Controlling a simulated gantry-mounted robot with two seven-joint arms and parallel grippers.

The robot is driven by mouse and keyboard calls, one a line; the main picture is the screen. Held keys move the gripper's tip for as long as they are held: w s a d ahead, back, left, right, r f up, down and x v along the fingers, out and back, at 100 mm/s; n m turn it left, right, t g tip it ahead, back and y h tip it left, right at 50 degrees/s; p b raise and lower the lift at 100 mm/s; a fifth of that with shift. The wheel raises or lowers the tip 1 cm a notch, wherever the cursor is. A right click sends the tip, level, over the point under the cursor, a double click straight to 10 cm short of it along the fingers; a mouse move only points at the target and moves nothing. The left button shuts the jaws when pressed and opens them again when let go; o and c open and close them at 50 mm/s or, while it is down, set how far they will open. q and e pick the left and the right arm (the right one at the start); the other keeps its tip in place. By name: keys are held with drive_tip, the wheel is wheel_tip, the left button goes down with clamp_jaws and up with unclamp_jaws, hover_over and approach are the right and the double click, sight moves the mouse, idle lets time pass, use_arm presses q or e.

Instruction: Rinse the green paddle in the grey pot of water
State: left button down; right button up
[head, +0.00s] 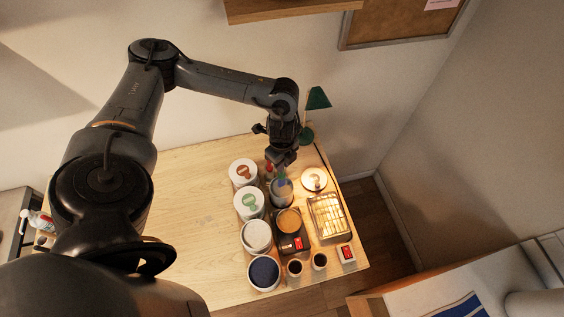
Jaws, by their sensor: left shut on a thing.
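The grey pot (283,200) stands in the middle of the group on the right of the wooden table. My left gripper (282,167) points down just above this pot and is shut on the green paddle, whose small visible part (281,175) reaches down to the pot's mouth. The gripper hides most of the paddle. I cannot tell how deep its lower end sits, and a bluish patch shows at the pot's opening. My right gripper is not in view.
White tubs (257,235) line the pot's left side, two with paddle-shaped marks. A tan-filled bowl (289,221) on a dark base is in front. A lit wire rack (328,215) is at right, a green lamp (317,98) behind. The table's left (180,200) is clear.

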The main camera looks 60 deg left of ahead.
sight(282, 175)
use_arm(q)
drive_tip(key=shift+f+b, duration=1.3)
drive_tip(key=shift+f, duration=1.15)
drive_tip(key=shift+f+b, duration=1.4)
drive_tip(key=shift+f, duration=1.2)
